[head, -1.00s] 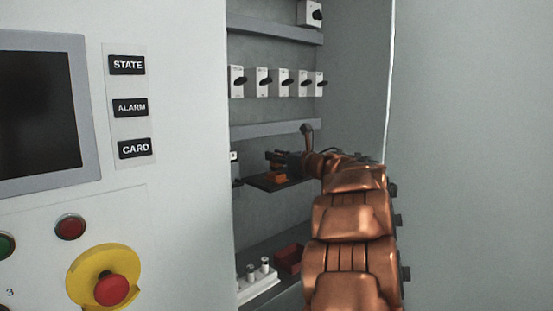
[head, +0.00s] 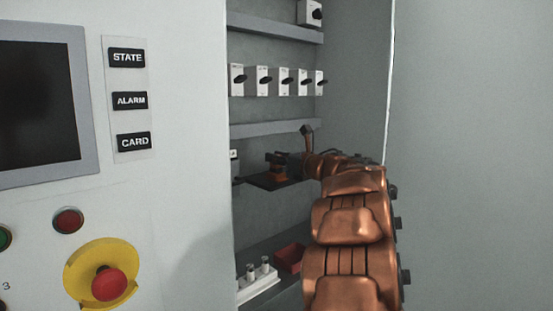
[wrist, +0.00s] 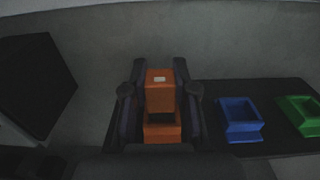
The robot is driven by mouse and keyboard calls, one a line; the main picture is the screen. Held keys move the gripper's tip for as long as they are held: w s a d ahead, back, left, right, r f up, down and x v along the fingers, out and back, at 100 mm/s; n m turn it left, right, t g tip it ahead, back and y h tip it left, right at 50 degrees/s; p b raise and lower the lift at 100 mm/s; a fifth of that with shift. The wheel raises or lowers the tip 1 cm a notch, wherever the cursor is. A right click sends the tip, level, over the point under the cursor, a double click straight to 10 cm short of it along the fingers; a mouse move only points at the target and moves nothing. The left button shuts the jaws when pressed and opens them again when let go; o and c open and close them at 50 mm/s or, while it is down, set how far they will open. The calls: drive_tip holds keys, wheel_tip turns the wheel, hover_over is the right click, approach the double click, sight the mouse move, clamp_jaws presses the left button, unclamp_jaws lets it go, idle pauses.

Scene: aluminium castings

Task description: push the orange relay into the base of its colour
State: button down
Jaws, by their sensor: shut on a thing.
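The orange relay (wrist: 160,88), a block with a small pale mark, is between the two dark fingers of my gripper (wrist: 160,98) in the wrist view. My gripper is shut on it. The orange base (wrist: 162,133) shows just below the relay, partly hidden by it. The relay appears lined up with this base; I cannot tell how deep it sits. In the head view, my gripper (head: 279,160) is small and dark over the shelf, with orange showing at the base (head: 279,178).
A blue base (wrist: 240,120) and a green base (wrist: 302,115) stand to the right on the dark shelf (wrist: 262,147). A dark box (wrist: 35,85) is at the left. In the head view, a red bin (head: 289,258) is below, and switches (head: 285,82) are above.

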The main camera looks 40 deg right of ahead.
drive_tip(key=shift+f+b, duration=1)
drive_tip(key=c, duration=0.8)
unclamp_jaws()
drive_tip(key=shift+s, duration=0.15)
drive_tip(key=s, duration=1.1)
drive_tip(key=shift+s+a, duration=0.15)
drive_tip(key=shift+s, duration=0.25)
